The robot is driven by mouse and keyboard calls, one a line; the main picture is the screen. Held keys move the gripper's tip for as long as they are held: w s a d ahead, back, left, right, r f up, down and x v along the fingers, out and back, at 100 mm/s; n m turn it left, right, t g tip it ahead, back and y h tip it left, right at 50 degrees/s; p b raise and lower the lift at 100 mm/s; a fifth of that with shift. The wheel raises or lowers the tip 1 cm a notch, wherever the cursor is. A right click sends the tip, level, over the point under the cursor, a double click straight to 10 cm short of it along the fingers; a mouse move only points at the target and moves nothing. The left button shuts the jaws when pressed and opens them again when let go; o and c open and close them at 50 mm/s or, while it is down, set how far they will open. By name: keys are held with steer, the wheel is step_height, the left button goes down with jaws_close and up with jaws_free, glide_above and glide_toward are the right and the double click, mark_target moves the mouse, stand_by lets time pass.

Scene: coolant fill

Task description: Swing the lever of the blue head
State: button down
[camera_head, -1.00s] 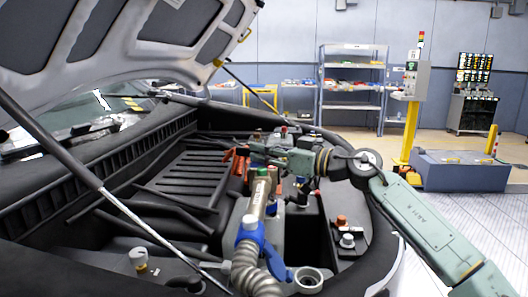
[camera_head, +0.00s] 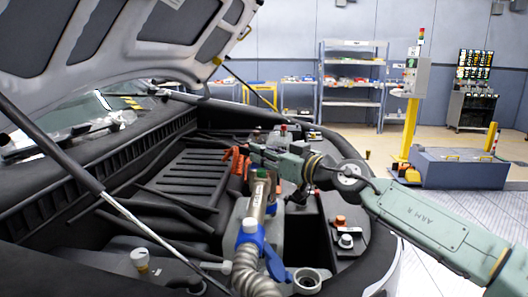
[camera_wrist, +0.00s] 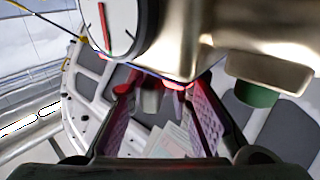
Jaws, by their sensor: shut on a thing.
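The blue head (camera_head: 249,236) sits in the middle of the engine bay, with a ribbed grey hose (camera_head: 255,276) below it. A blue lever (camera_head: 277,265) sticks out from it, down and to the right. A silver body (camera_head: 257,195) with a green band rises from the head. My gripper (camera_head: 240,160), with orange fingers, is at the upper end of this body, away from the blue lever. In the wrist view the fingers (camera_wrist: 163,105) reach a metal body (camera_wrist: 220,40) with a green cap (camera_wrist: 257,94) and a dial (camera_wrist: 112,22). The exact grip is partly hidden.
An open filler neck (camera_head: 308,280) lies right of the lever. An orange cap (camera_head: 340,221) and a white-topped fitting (camera_head: 140,258) stand nearby. A hood strut (camera_head: 120,212) crosses the left side. The raised hood (camera_head: 125,50) hangs over the bay.

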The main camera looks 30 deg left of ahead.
steer(key=c, duration=1.4)
jaws_free()
step_height(320, 180, up, 10)
